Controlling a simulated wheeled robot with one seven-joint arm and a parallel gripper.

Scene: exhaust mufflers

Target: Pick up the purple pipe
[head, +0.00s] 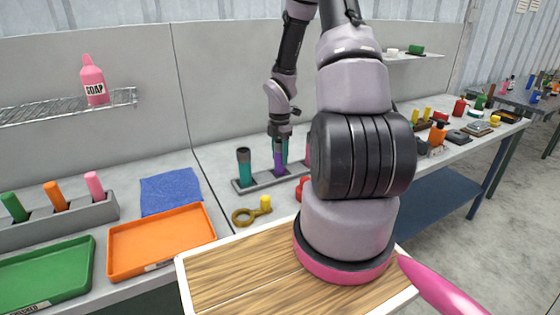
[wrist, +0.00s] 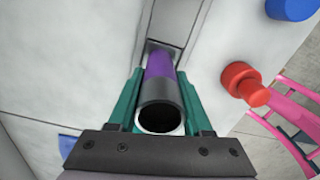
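The purple pipe (head: 279,163) stands upright in a grey rack (head: 262,181) on the bench, in the middle of the head view. In the wrist view the purple pipe (wrist: 160,66) has a dark grey upper end with an open mouth facing the camera. My gripper (head: 280,150) points down over it. In the wrist view the teal fingers of my gripper (wrist: 160,80) lie on both sides of the pipe, very close to it. I cannot tell whether they press on it. The pipe's lower end is in the rack.
A teal pipe (head: 244,168) stands to the left in the same rack. A red part (wrist: 243,82) lies to the right in the wrist view. My arm hides the bench to the right.

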